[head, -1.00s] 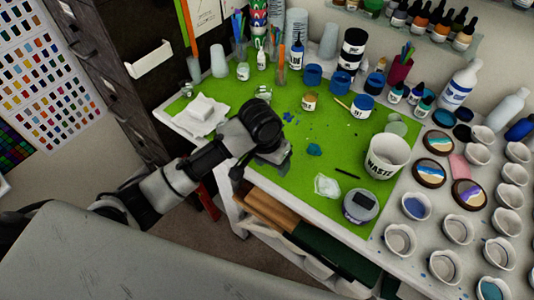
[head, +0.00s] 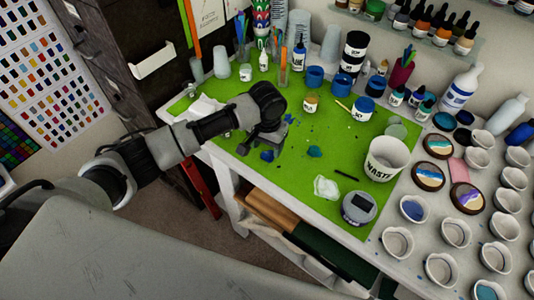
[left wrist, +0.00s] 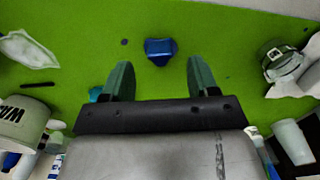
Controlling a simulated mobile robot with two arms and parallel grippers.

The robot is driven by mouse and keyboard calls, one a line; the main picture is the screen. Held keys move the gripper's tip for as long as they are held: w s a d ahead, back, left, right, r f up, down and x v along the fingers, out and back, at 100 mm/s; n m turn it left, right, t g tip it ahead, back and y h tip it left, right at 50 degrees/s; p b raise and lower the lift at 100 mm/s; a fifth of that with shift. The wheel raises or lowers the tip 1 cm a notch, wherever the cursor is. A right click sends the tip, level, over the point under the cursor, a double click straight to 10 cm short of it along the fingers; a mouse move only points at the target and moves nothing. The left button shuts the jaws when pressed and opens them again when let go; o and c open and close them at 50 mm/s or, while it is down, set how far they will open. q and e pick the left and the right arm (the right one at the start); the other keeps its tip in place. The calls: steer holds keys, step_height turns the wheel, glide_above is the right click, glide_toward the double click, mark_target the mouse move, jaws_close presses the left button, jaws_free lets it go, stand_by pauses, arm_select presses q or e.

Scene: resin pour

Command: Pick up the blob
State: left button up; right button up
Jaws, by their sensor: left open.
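A dark blue blob (head: 267,155) lies on the green mat (head: 335,205) near its front edge, close to my left gripper in the head view. In the left wrist view the blue blob (left wrist: 160,52) lies just beyond the fingertips, roughly midway between them. My left gripper (head: 264,143) is open and empty; its two green fingers (left wrist: 160,72) show spread apart. A teal blob (head: 314,151) lies to the right on the mat. It also shows in the left wrist view (left wrist: 95,94), beside the left-hand finger and partly hidden. My right gripper is not seen.
A white WASTE cup (head: 386,160), crumpled clear film (head: 326,187), a dark stick (head: 346,174) and a round grey scale (head: 359,208) stand or lie to the right. White paper (head: 206,109) lies at left. Bottles and jars line the back.

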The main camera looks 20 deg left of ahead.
mark_target(266, 153)
arm_select(q)
steer(key=shift+s+f, duration=0.1)
steer(key=shift+f, duration=1.75)
jaws_close()
steer(key=shift+r, duration=0.1)
steer(key=shift+r, duration=0.5)
step_height(266, 153, up, 3)
steer(key=shift+f+b, duration=0.2)
steer(key=shift+b, duration=0.15)
steer(key=s+d+r+b, duration=0.2)
steer(key=s+d+r, duration=0.5)
steer(key=d, duration=0.2)
steer(key=shift+w+d+r+p, duration=0.1)
steer(key=shift+w+r+p, duration=0.2)
steer(key=shift+r+p, duration=0.7)
steer(key=shift+w+d+r+p, duration=0.1)
steer(key=shift+w+r+p, duration=0.25)
steer(key=shift+r+p, duration=0.6)
steer(key=shift+w+d+r+p, duration=0.1)
steer(key=shift+w+r+p, duration=0.2)
steer(key=shift+r+p, duration=0.7)
